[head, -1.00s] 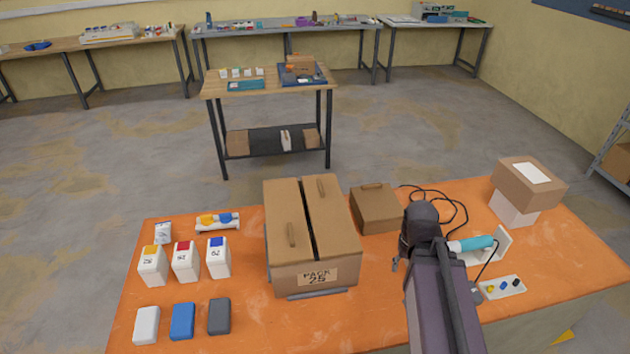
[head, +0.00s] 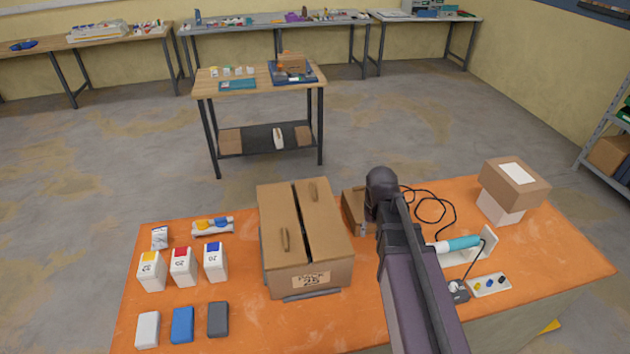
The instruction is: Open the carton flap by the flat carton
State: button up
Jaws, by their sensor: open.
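The large brown carton (head: 315,279) stands on the orange table with a number label on its front. Its left flap (head: 276,215) and right flap (head: 322,220) lie shut, with a narrow dark gap between them. Each flap has a small raised brown handle. A lower, smaller brown carton (head: 352,205) stands just right of it, partly hidden by my arm. My arm rises from the bottom right to a dark round joint in front of the smaller carton. My gripper does not show; the arm hides that area.
White boxes with coloured tops (head: 183,268) and several small blocks (head: 182,325) stand left of the carton. Right are a teal cylinder (head: 457,244) on a white holder, black cable, a socket strip (head: 489,284) and a stacked carton (head: 514,184). Orange surface is bare at front centre.

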jog(key=w+a+r+n+p, duration=0.1)
jog(key=w+a+r+p, duration=0.7)
jog(key=w, duration=0.3)
notch_tip(320, 180, up, 5)
jog(key=n+p, duration=0.1)
jog(key=p, duration=0.2)
send_over(313, 190)
jog(key=shift+w, duration=0.1)
jog(key=shift+f, duration=0.25)
notch_tip(313, 190, down, 13)
jog(key=b, duration=1.3)
jog(key=shift+f, duration=0.2)
